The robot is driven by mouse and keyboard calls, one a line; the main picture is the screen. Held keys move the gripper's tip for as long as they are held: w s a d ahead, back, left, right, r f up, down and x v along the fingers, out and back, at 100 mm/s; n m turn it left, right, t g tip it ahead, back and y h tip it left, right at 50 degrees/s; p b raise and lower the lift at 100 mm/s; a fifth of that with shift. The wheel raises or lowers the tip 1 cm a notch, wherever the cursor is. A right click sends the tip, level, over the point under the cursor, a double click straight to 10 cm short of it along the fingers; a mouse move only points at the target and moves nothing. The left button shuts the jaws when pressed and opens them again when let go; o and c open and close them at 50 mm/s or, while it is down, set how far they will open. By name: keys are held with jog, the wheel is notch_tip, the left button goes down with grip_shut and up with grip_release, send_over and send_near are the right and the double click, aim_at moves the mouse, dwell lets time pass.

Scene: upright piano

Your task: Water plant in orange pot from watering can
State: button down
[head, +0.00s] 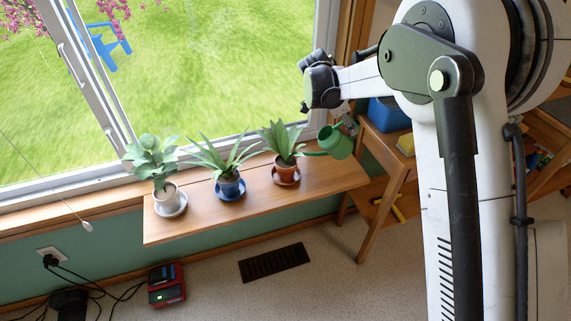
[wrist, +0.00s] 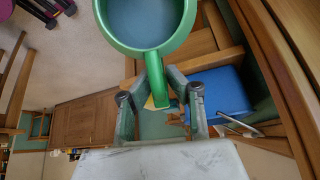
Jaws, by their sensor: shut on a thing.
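The green watering can (head: 336,141) is in my gripper, over the right end of the shelf in the head view. In the wrist view the can (wrist: 190,20) shows its round opening from above, and my gripper (wrist: 156,98) is shut on its handle. The spout points left, close to the plant in the orange pot (head: 285,165). That pot stands on a reddish saucer, its green leaves (head: 279,139) upright. I cannot tell whether the spout is over the pot or beside it. No water stream shows.
A white pot (head: 165,193) and a blue pot (head: 230,185), both with plants, stand left on the wooden shelf (head: 190,226). The window (head: 215,70) is behind. A wooden table with a blue bin (head: 387,115) stands right.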

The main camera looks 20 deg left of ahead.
jog(key=shift+a+r, duration=0.1)
jog(key=shift+s+a+r+h, duration=0.15)
jog(key=shift+a+r+h, duration=0.2)
jog(key=shift+r, duration=0.2)
jog(key=shift+d, duration=0.1)
dwell(0.9)
jog(key=f, duration=0.1)
jog(key=d+f+y+b, duration=0.1)
jog(key=f, duration=0.1)
jog(key=w+d+f+y, duration=0.1)
jog(key=shift+d+f+g+b, duration=0.1)
jog(key=shift+f+g+b, duration=0.25)
jog(key=shift+g+b, duration=0.05)
jog(key=shift+w+d+f+g+y+b, duration=0.1)
jog(key=shift+f+g+y+b, duration=0.35)
jog(key=shift+f+y+b, duration=1.1)
jog(key=shift+s+d+f+g+y+b, duration=0.15)
jog(key=shift+f+g+y+b, duration=0.35)
jog(key=shift+f, duration=1.8)
jog(key=shift+w+d+f+g+y+b, duration=0.15)
jog(key=shift+f+g+y+b, duration=0.2)
jog(key=shift+f+y+b, duration=1.2)
jog(key=shift+a+f+h+p, duration=0.1)
jog(key=shift+f+h+p, duration=0.25)
jog(key=shift+p, duration=0.2)
